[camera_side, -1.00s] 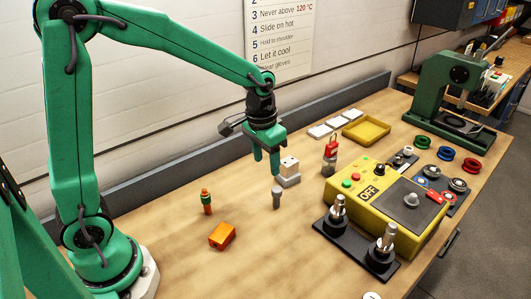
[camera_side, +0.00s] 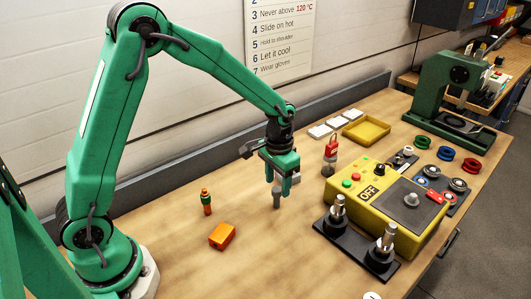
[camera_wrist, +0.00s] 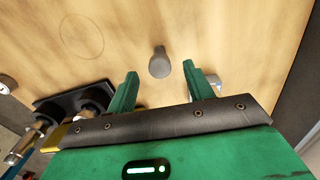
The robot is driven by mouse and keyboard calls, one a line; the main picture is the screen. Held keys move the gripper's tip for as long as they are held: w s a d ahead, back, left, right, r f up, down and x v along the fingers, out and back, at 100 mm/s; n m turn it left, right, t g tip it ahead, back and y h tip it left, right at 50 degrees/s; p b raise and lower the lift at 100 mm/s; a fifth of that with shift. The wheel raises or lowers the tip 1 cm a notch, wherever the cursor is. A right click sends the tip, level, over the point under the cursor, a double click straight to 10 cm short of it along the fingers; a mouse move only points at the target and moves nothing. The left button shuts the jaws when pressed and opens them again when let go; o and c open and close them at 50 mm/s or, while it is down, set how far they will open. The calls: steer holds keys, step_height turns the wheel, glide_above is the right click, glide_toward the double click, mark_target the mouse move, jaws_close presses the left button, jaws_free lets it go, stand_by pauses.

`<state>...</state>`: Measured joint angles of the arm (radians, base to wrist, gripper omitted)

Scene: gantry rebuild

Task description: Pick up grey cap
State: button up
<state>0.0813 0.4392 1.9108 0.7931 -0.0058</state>
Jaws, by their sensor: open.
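The grey cap (camera_side: 277,201) stands upright on the wooden bench, a small knob with a wider top. In the side view its upper part is partly covered by my gripper (camera_side: 278,184), which points down directly over it. In the wrist view the cap (camera_wrist: 159,66) shows in the gap between the two green fingertips, with clear space on both sides. My gripper (camera_wrist: 160,72) is open and holds nothing. I cannot tell exactly how far down the fingers reach around the cap.
An orange block (camera_side: 222,236) and a small green-and-orange piece (camera_side: 206,202) stand to the left. To the right are a black base with metal posts (camera_side: 357,248), a yellow control box (camera_side: 358,211) and a red padlock piece (camera_side: 331,149). A yellow tray (camera_side: 366,130) lies behind. The front bench is clear.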

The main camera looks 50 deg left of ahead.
mark_target(277, 188)
steer(key=shift+f, duration=0.2)
steer(key=shift+s+f, duration=0.1)
steer(key=shift+f, duration=2.4)
steer(key=c, duration=1.1)
